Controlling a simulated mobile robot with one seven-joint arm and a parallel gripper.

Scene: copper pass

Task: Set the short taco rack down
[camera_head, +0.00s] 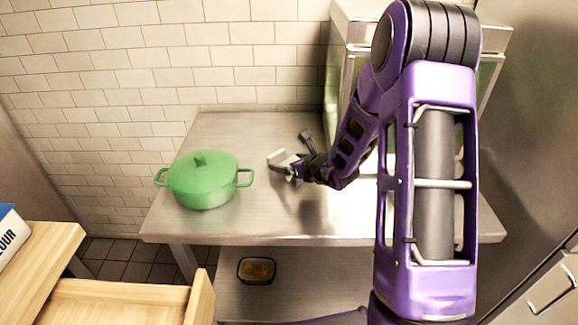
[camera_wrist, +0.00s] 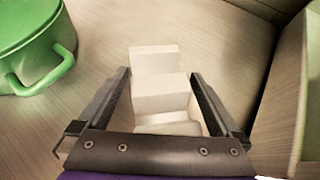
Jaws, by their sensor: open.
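The short taco rack (camera_wrist: 160,92) is a small white stepped block. In the wrist view it lies between the two dark fingers of my gripper (camera_wrist: 160,76), with a gap on each side. My gripper is open around it. In the head view, the rack (camera_head: 277,157) shows as a small pale piece at my gripper (camera_head: 292,154), low over the steel table (camera_head: 230,127). It appears to rest on the table top, though its underside is hidden.
A green lidded pot (camera_head: 203,182) stands on the table left of my gripper, and its handle shows in the wrist view. A metal-framed cabinet (camera_head: 345,70) stands at the back right. A small container (camera_head: 257,270) sits on the lower shelf. The table's back left is clear.

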